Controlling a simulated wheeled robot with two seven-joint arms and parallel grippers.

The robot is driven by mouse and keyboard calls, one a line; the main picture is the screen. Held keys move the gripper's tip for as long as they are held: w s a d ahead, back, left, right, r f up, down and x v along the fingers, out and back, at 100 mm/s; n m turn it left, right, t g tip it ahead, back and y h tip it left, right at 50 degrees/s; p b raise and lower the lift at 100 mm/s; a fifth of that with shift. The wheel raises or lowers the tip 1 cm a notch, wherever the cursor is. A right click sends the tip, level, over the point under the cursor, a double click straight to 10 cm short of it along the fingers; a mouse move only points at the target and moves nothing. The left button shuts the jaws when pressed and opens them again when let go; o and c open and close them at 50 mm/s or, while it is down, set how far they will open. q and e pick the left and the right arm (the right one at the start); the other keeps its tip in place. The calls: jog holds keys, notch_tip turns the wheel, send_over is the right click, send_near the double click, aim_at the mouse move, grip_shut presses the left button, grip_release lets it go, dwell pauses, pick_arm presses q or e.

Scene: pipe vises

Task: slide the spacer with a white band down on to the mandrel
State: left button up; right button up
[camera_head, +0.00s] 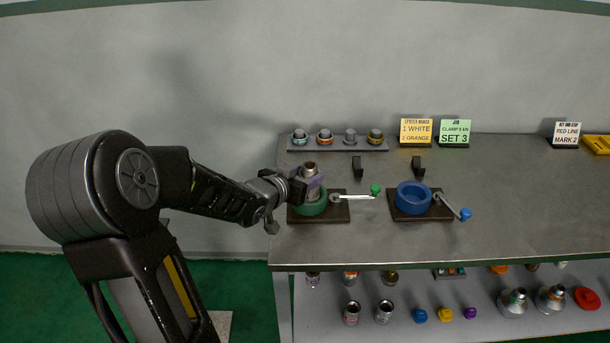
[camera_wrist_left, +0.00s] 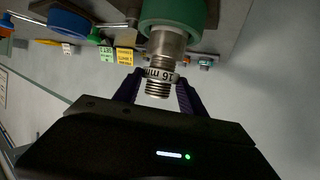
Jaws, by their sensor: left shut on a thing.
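My left gripper (camera_head: 308,186) is shut on a grey metal piece (camera_head: 310,168) at the green vise (camera_head: 310,208). In the left wrist view, the purple fingers (camera_wrist_left: 157,95) flank this piece (camera_wrist_left: 168,45), which has a threaded end and a pale band printed "16 mm". It runs to the green ring (camera_wrist_left: 175,12); I cannot tell whether it is seated in it. Spacers (camera_head: 325,135) with coloured bands stand on a grey rack (camera_head: 338,146) at the back; which one has the white band is not clear. The right gripper is not in view.
A blue vise (camera_head: 413,196) with a blue-knobbed handle (camera_head: 465,213) stands to the right. The green vise's handle (camera_head: 355,197) points right. Cards (camera_head: 416,130) stand behind, one reading 1 white, 2 orange. The bench's right side is mostly clear; a lower shelf holds several fittings.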

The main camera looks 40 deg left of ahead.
pick_arm(q)
jog(key=shift+f+b, duration=0.65)
jog(key=shift+f, duration=0.15)
jog(key=o, duration=1.4)
jog(key=p+v, duration=0.1)
jog(key=v, duration=0.7)
